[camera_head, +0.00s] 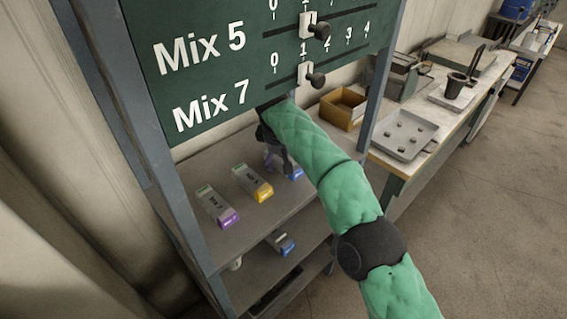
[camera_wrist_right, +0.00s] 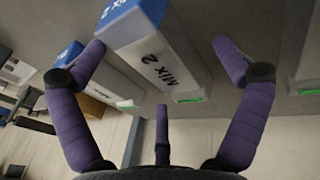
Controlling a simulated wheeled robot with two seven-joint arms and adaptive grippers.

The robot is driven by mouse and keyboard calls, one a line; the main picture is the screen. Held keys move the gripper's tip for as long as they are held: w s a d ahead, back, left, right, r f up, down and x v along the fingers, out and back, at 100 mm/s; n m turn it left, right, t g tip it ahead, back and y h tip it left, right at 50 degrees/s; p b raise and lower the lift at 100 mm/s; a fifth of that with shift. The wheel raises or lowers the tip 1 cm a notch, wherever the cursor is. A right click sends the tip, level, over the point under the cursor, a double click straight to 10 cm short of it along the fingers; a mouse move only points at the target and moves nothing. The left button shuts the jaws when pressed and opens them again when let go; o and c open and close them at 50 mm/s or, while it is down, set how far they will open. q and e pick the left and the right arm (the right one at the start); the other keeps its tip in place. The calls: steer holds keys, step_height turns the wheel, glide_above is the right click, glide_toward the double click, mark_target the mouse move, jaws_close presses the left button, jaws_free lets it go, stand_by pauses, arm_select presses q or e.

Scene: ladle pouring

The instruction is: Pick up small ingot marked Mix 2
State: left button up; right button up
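In the right wrist view, a grey-white ingot labelled Mix 2 (camera_wrist_right: 165,62) with a blue end lies between the spread fingers of my right gripper (camera_wrist_right: 158,45). The fingers are open, and a gap shows between the ingot and the right finger. The left finger is close to the blue end; I cannot tell if they touch. In the head view, my right gripper (camera_head: 274,152) is over the upper shelf, partly hidden by my green arm. A blue ingot end (camera_head: 295,173) shows beside it. My left gripper is not in view.
A purple-ended ingot (camera_head: 217,207) and a yellow-ended ingot (camera_head: 252,183) lie left of the gripper. A blue-ended ingot (camera_head: 282,243) is on the lower shelf. The green board (camera_head: 225,60) overhangs the shelf, with a rack post (camera_head: 379,85) to the right. Another blue-ended ingot (camera_wrist_right: 112,78) lies alongside.

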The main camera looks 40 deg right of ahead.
steer(key=c, duration=1.5)
